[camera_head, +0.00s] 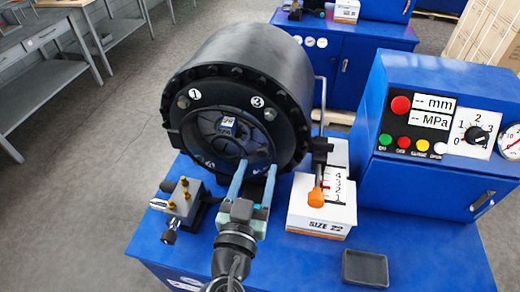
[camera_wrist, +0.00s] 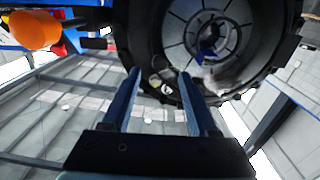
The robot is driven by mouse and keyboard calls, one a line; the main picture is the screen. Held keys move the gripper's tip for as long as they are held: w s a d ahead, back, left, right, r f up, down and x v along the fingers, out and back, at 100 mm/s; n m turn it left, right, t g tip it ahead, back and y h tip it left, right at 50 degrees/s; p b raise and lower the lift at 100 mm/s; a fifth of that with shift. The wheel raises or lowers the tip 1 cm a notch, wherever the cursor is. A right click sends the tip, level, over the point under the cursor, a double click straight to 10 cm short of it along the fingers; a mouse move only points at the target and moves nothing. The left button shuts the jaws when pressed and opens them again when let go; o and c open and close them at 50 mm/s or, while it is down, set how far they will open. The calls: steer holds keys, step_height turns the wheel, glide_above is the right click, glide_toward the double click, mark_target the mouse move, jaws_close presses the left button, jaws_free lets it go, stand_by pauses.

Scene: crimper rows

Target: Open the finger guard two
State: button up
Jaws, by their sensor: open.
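The crimper's round black head (camera_head: 240,70) faces my gripper, with a dark ringed opening (camera_head: 226,135) in its face. White round labels "1" (camera_head: 195,94) and "3" (camera_head: 257,101) sit on the upper face. A lower label is only partly legible. I cannot tell which part is finger guard two. My gripper (camera_head: 258,165) is open, its two blue-grey fingers pointing at the lower right of the face. In the wrist view my gripper (camera_wrist: 160,73) has a round white label (camera_wrist: 167,88) on the black rim between its fingertips. Contact is unclear, and nothing is visibly held.
An orange-tipped lever (camera_head: 315,197) stands right of my gripper, over a white "SIZE 22" box (camera_head: 322,214). A metal fixture with brass pins (camera_head: 183,202) is at left. The blue control cabinet (camera_head: 400,185) stands at right. A small dark tray (camera_head: 364,268) lies in front.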

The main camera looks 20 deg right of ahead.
mark_target(262, 154)
steer(key=shift+p+x, duration=0.5)
steer(key=shift+x, duration=1.45)
jaws_close()
